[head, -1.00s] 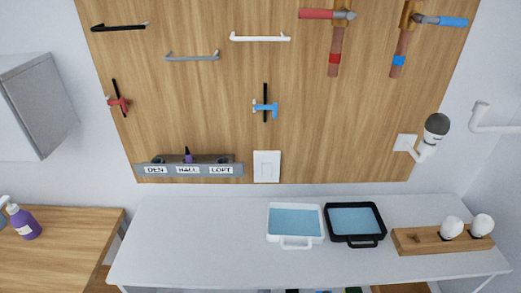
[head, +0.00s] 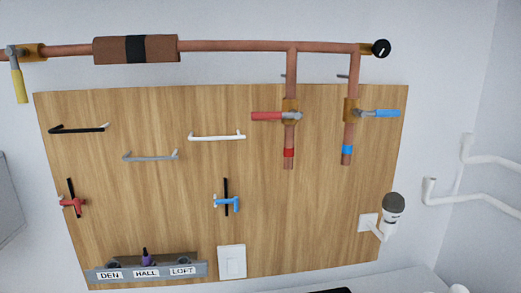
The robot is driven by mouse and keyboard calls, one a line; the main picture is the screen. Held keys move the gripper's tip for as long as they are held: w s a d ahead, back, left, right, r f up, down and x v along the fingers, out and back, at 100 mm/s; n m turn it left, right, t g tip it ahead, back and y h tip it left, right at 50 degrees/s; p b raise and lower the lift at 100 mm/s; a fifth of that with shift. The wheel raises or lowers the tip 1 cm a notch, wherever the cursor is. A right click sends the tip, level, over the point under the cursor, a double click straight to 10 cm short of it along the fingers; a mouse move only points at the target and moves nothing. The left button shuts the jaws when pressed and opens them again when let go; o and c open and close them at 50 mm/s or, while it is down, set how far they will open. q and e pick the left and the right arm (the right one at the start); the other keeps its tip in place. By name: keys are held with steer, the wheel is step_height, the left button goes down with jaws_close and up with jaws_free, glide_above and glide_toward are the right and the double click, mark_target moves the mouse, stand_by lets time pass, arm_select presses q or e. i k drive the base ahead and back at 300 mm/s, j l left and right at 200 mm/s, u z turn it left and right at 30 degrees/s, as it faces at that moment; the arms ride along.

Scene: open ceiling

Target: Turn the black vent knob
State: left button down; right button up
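The black vent knob (head: 381,49) is a small round knob with a white mark on its face. It sits at the right end of the horizontal copper pipe (head: 230,47), near the top right of the head view, next to a brass fitting (head: 365,49). Neither of my grippers shows in the view, so nothing touches the knob.
Below the pipe is a wooden wall panel (head: 130,220) with a red-handled valve (head: 290,116), a blue-handled valve (head: 377,113) and several bar handles. A yellow-handled valve (head: 19,85) is at the left. White pipes (head: 480,190) run along the right wall.

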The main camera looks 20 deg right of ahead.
mark_target(382, 48)
steer(key=z, duration=1.3)
